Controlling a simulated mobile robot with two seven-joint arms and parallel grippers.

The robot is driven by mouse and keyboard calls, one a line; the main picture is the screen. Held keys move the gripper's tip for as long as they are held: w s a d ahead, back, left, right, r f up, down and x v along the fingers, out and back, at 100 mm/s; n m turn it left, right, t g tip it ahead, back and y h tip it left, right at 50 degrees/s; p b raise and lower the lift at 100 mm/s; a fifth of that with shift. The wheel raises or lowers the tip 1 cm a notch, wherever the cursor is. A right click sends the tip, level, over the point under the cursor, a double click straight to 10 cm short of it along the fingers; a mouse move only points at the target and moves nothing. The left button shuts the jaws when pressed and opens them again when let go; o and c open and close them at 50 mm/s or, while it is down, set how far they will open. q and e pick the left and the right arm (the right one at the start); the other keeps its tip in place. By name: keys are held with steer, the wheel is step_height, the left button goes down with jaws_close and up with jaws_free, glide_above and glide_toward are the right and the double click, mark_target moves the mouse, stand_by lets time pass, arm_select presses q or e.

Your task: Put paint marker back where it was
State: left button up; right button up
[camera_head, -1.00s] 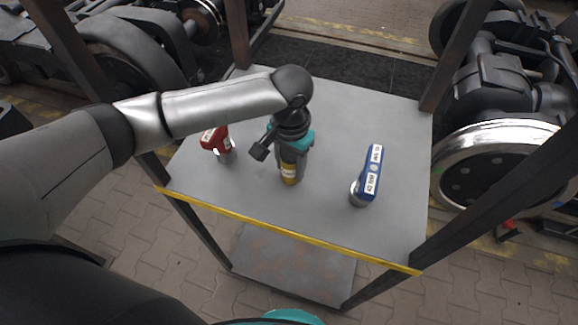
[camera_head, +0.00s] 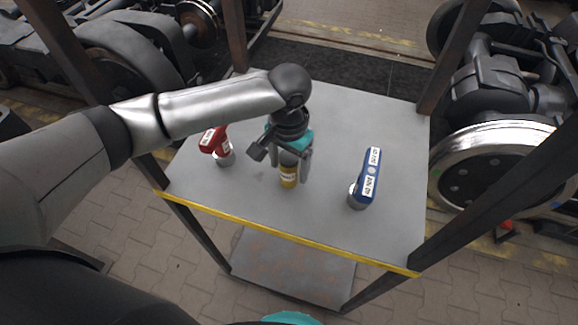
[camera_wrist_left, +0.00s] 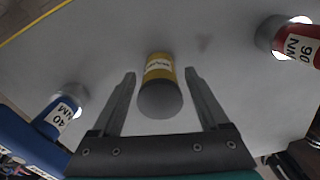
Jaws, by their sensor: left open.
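The paint marker (camera_head: 289,177), yellow with a white label and a grey top, stands on the grey table top (camera_head: 325,215), near the middle. It also shows in the left wrist view (camera_wrist_left: 160,88), between the two fingers and apart from both. My left gripper (camera_head: 294,172) points down over the marker and is open, with a finger on each side; it also shows in the left wrist view (camera_wrist_left: 160,92). The marker's upper part is partly hidden by the gripper in the head view. My right gripper is not in view.
A red tool (camera_head: 216,143) labelled 90 NM stands left of the marker. A blue tool (camera_head: 367,180) labelled 40 NM stands to its right. Dark frame posts rise at the table's corners, and a yellow strip (camera_head: 290,236) runs along its front edge. Bogies stand beyond.

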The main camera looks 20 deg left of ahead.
arm_select(q)
step_height(320, 180, up, 10)
steer(key=shift+r+p, duration=0.1)
steer(key=shift+p, duration=0.85)
steer(key=shift+r, duration=0.45)
